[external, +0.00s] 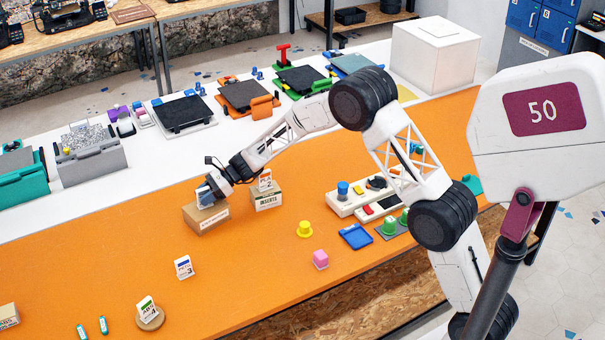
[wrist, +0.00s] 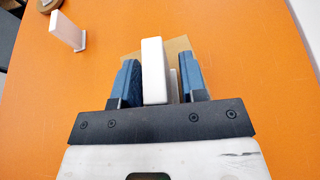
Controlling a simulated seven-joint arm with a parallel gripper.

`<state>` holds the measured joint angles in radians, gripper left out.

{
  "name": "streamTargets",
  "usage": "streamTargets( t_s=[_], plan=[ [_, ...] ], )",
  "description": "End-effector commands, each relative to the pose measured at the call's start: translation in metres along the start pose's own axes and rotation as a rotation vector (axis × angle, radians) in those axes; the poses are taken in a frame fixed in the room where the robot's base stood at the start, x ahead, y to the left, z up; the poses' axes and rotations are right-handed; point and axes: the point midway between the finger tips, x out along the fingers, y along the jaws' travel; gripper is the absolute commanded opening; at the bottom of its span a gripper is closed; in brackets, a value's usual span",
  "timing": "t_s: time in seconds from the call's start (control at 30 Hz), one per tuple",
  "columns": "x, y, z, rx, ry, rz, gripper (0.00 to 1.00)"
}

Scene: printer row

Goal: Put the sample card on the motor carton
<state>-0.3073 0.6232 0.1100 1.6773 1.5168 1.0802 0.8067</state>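A white sample card (wrist: 153,70) stands between the two blue fingers of my gripper (wrist: 161,82) in the wrist view. A strip of space shows between the card and the right finger; the left finger is close to it or touching, so the gripper looks open around it. A tan carton (wrist: 180,47) lies beneath. In the external view my gripper (external: 206,195) is low over this brown carton (external: 208,219), whose label is too small to read. The fingers mostly hide the card there; whether it rests on the carton is hard to tell.
Close on the right is a carton marked INSERTS (external: 266,201) with an orange-marked card (external: 265,180) at its top. A blue-marked card (external: 184,267) and a green-marked card on a round base (external: 149,317) stand in front.

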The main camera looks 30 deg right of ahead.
Motion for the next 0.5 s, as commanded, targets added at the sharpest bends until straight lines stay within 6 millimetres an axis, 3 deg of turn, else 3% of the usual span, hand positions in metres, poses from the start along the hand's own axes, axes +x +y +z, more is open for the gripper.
streamTargets(
  t_s=[0.5],
  plan=[
    [-0.0065, -0.0001, 0.0028, 0.0, 0.0, 0.0, 0.42]
  ],
)
